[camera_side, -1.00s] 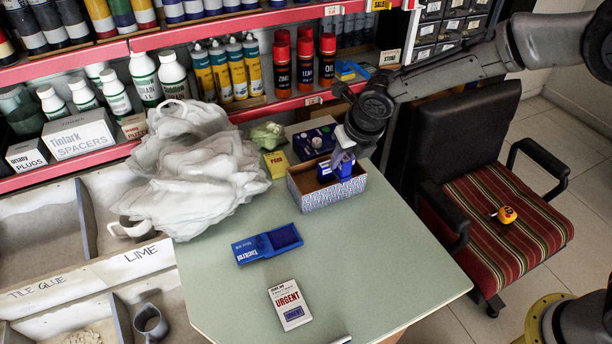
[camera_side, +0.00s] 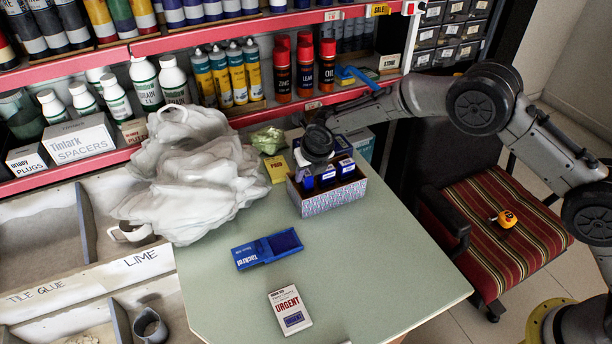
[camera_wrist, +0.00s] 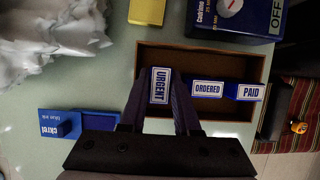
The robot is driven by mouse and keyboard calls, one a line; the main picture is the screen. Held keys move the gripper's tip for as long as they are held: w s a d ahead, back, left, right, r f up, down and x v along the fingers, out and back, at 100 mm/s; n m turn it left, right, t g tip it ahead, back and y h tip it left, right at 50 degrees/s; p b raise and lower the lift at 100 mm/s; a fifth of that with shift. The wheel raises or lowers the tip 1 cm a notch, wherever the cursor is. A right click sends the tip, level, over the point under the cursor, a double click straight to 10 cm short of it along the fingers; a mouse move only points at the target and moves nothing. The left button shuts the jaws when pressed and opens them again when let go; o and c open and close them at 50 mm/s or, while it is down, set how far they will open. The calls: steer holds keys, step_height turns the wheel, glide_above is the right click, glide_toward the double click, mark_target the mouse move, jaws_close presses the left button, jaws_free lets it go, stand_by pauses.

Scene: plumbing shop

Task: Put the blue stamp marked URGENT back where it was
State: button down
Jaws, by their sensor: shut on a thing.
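The blue stamp marked URGENT (camera_wrist: 158,86) is between the fingers of my gripper (camera_wrist: 171,92), label up, at the left end of an open box (camera_wrist: 255,134). I cannot tell whether its base touches the box floor. The ORDERED stamp (camera_wrist: 208,88) and the PAID stamp (camera_wrist: 246,92) stand to its right in the box. In the side view the patterned box (camera_side: 330,197) sits at the back of the table, with blue stamps in it. My wrist is over its left part and hides much of the gripper.
A blue ink pad (camera_side: 268,250) lies open on the green table (camera_side: 380,270), with a card printed URGENT (camera_side: 289,310) in front. A white bag (camera_side: 190,185) is left of the box, beside a yellow block (camera_side: 276,168). A dark box marked OFF (camera_wrist: 235,18) stands behind.

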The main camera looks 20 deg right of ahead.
steer(key=shift+f, duration=0.5)
steer(key=shift+f, duration=0.15)
steer(key=c, duration=0.9)
jaws_free()
steer(key=shift+v, duration=6.15)
